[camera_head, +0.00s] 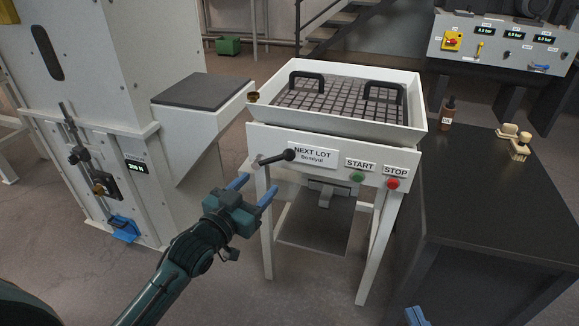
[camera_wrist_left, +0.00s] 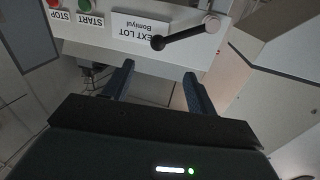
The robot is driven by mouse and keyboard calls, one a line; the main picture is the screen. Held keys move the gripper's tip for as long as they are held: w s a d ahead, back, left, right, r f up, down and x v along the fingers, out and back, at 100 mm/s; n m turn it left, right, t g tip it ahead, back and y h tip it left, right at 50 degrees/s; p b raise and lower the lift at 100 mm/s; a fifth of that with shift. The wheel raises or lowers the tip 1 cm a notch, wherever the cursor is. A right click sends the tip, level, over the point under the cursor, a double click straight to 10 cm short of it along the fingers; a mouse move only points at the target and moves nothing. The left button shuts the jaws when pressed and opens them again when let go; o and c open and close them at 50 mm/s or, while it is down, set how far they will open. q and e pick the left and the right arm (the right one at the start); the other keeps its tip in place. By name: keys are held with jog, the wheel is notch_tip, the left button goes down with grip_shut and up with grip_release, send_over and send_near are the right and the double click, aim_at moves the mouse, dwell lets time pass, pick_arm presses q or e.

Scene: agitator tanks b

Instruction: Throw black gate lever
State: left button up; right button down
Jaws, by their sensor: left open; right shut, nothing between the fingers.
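The black gate lever (camera_head: 275,157) sticks out from the front of the white hopper stand, left of the NEXT LOT label. Its round black knob points right. In the left wrist view the lever (camera_wrist_left: 187,34) shows upside down, its knob (camera_wrist_left: 158,42) just beyond my fingers. My left gripper (camera_head: 252,190) is open and empty, below and in front of the lever, with its blue fingers apart from it. The left gripper's fingers also show in the left wrist view (camera_wrist_left: 158,72). Only blue tips of my right gripper (camera_head: 416,316) show at the bottom edge; it is shut and empty.
A green START button (camera_head: 357,177) and red STOP button (camera_head: 392,183) sit right of the label. A grated tray (camera_head: 420,105) tops the stand. A dark table (camera_head: 480,190) stands right, a white machine (camera_head: 85,75) with other handles left.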

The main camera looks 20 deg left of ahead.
aim_at(285, 157)
pick_arm(q)
jog(key=b+x, duration=0.3)
jog(key=x, duration=0.8)
jog(key=shift+w+d, duration=0.1)
jog(key=shift+w, duration=0.15)
jog(key=shift+w+d, duration=0.15)
jog(key=shift+w, duration=0.35)
pick_arm(e)
jog(key=shift+s+a+r+n+t+y, duration=0.1)
jog(key=shift+s+a+n+t+y, duration=0.1)
jog(key=shift+a+n+t+y, duration=0.6)
pick_arm(q)
jog(key=shift+c, duration=0.5)
pick_arm(e)
jog(key=shift+d+m, duration=0.1)
jog(key=shift+m, duration=0.2)
